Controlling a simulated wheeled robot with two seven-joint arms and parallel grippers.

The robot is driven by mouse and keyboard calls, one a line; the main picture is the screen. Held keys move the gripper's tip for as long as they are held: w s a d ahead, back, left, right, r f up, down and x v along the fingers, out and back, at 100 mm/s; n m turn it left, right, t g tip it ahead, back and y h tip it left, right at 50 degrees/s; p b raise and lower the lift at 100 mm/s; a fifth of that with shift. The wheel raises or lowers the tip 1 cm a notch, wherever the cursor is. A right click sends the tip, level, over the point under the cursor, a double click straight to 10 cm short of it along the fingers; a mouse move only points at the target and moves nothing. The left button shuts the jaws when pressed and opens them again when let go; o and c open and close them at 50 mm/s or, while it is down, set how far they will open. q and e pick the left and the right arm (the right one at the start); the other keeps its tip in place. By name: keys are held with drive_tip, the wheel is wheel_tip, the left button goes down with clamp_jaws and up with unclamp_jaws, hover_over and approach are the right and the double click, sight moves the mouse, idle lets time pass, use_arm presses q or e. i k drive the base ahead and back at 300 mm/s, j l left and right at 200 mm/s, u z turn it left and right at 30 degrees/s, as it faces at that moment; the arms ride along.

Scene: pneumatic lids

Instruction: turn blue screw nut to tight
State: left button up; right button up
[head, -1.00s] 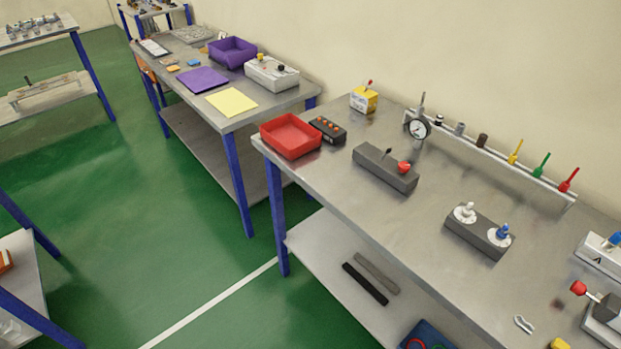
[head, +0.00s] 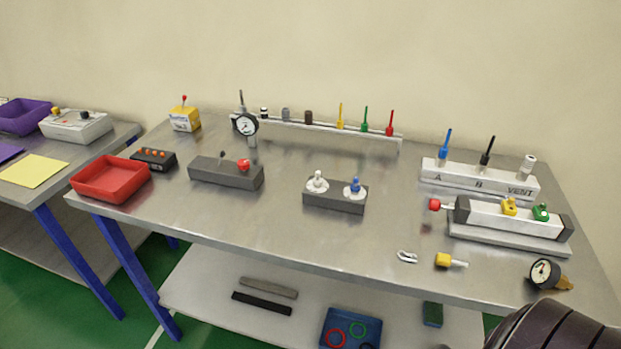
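A blue screw nut (head: 354,186) sits on a white round base at the right end of a dark grey block (head: 335,201) in the middle of the metal table. A white screw nut (head: 317,180) stands at the left end of the same block. How tight the blue nut is cannot be told from here. Neither gripper shows in the head view. A dark ribbed part of my own body shows at the lower right corner.
The table (head: 270,222) has a red tray (head: 112,179), a grey block with a red knob (head: 226,172), a dial gauge (head: 246,124) and a labelled white block (head: 480,178). A cylinder (head: 510,216) and a loose gauge (head: 543,273) lie right. Bare metal surrounds the nut block.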

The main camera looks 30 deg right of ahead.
sight(353, 189)
drive_tip(key=z, duration=1.3)
